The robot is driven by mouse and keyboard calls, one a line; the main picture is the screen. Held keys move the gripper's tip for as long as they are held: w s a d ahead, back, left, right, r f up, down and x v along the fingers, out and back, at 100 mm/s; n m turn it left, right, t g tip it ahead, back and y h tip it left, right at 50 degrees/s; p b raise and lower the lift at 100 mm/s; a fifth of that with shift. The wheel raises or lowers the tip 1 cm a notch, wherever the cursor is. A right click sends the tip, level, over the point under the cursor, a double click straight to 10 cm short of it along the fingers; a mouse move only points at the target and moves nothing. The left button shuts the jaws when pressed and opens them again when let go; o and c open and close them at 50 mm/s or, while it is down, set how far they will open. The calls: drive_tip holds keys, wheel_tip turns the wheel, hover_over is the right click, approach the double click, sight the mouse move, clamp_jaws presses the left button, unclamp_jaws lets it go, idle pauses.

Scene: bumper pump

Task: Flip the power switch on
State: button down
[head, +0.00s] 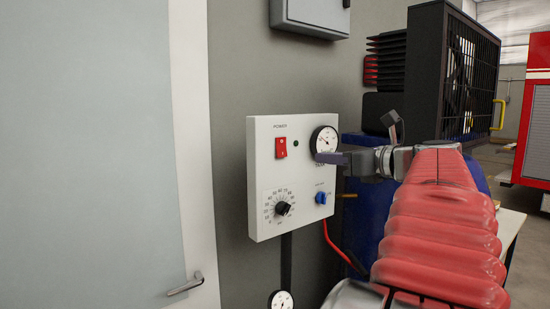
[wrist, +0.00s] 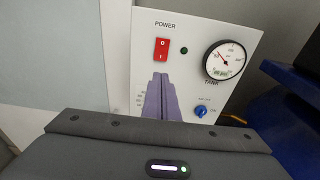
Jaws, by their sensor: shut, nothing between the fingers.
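The red power switch (head: 281,147) is on the upper left of a white control panel (head: 262,180), under the word POWER. It also shows in the wrist view (wrist: 162,50), with a 0 mark on its upper half and an I mark on its lower half. My gripper (head: 322,158) is shut and empty, in front of the panel's right side near the gauge in the head view. In the wrist view its fingertips (wrist: 160,78) appear just below the switch. I cannot tell whether they touch the panel. The rocker's tilt is too small to tell.
The panel also has a dark indicator (head: 296,143), a round tank gauge (head: 324,140), a black dial (head: 283,209) and a blue knob (head: 320,198). A door with a handle (head: 186,284) is at left. A grey box (head: 311,14) hangs above. Blue and black machinery (head: 455,75) stands right.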

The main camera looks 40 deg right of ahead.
drive_tip(key=w, duration=0.4)
drive_tip(key=w+d+f, duration=0.1)
drive_tip(key=w, duration=0.8)
drive_tip(key=shift+w+d+f, duration=0.25)
drive_tip(key=shift+w+f, duration=0.1)
drive_tip(key=shift+w, duration=0.05)
drive_tip(key=shift+w+f, duration=0.1)
drive_tip(key=shift+w, duration=0.1)
approach(282, 156)
drive_tip(key=s+f, duration=0.3)
drive_tip(key=s, duration=0.4)
drive_tip(key=shift+a+r, duration=0.15)
drive_tip(key=shift+a, duration=0.15)
idle(0.4)
